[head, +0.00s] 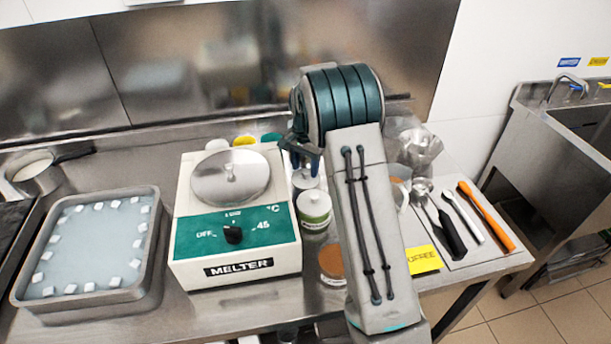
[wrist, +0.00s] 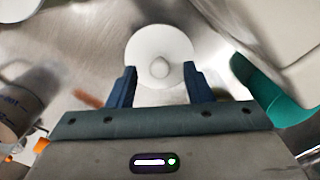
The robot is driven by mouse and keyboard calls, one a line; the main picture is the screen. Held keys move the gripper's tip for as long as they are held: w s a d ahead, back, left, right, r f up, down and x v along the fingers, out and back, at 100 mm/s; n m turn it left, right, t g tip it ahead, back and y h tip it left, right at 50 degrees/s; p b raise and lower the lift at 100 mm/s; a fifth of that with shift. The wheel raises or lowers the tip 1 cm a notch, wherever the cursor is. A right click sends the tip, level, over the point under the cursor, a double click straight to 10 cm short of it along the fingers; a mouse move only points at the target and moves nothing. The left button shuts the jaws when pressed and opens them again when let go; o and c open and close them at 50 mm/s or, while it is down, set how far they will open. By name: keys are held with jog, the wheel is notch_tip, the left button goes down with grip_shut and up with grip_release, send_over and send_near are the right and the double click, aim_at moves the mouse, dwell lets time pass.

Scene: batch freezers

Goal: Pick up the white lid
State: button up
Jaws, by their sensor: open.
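The white lid (wrist: 150,46) is round with a small knob at its centre. In the wrist view it lies just ahead of my gripper (wrist: 161,73), roughly centred between the two blue fingers. The fingers are apart and nothing is held between them. In the head view my gripper (head: 299,158) hangs beside the right side of the melter, partly hidden by my arm. I cannot tell for certain which white shape there is this lid.
The melter (head: 235,267) with its round metal cover (head: 215,180) stands left of my arm. A steel tray (head: 155,225) is at left; utensils, including an orange-handled one (head: 485,215), lie at right.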

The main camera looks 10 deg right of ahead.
jog(key=shift+f, duration=0.55)
grip_shut()
